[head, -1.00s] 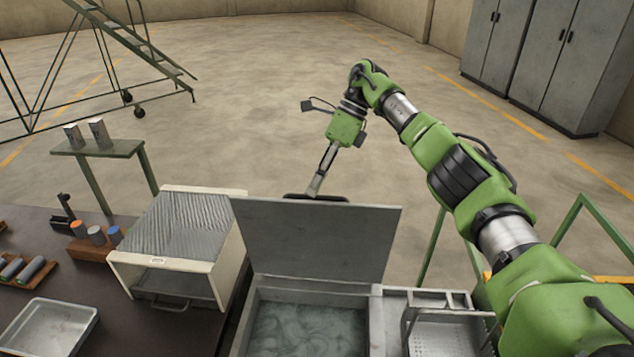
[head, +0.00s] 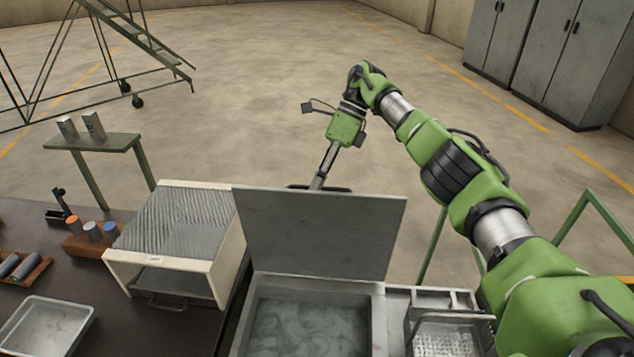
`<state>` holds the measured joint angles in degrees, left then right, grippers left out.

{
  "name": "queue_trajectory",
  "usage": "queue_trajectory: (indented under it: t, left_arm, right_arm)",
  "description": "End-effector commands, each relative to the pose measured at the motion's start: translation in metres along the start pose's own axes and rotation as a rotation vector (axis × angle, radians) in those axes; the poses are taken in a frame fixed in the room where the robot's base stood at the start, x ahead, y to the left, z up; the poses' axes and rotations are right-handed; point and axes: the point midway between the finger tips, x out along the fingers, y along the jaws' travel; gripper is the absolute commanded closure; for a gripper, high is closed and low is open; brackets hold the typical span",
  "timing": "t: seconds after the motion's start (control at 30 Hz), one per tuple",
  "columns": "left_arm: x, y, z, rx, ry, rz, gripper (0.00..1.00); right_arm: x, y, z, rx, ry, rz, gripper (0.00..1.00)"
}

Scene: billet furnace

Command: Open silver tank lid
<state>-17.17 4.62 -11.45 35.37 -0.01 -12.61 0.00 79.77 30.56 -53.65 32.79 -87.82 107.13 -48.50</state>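The silver tank (head: 377,318) stands at the bottom middle of the head view, with grey, swirled liquid inside. Its flat grey lid (head: 320,235) stands raised, roughly upright along the tank's back edge, so the tank is open on top. My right gripper (head: 319,186) reaches down behind the top edge of the lid. A dark bar, perhaps the lid's handle, shows there at the gripper's tip. The lid hides part of the fingertips, so I cannot tell whether they are shut on it. My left gripper is out of view.
A cream furnace box (head: 190,262) with a ridged top stands left of the tank. A metal tray (head: 45,328) and racks of cylinders (head: 92,238) are on the dark table. A wire basket (head: 450,335) sits right of the tank.

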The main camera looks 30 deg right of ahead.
Motion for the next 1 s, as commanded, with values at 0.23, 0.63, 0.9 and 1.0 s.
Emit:
queue_trajectory:
  t: [0.23,0.63,0.9,1.0]
  left_arm:
    - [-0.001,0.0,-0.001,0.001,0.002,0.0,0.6]
    - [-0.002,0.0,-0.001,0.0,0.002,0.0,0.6]
    - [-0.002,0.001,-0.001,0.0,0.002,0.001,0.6]
    - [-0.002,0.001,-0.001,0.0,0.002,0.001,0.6]
  right_arm:
    - [-0.003,0.001,0.001,-0.002,-0.003,-0.001,0.74]
    - [-0.048,0.025,0.02,-0.005,-0.005,-0.004,0.74]
    - [-0.081,0.043,0.033,-0.003,-0.003,-0.003,0.74]
    - [-0.085,0.046,0.035,-0.003,-0.003,-0.002,0.74]
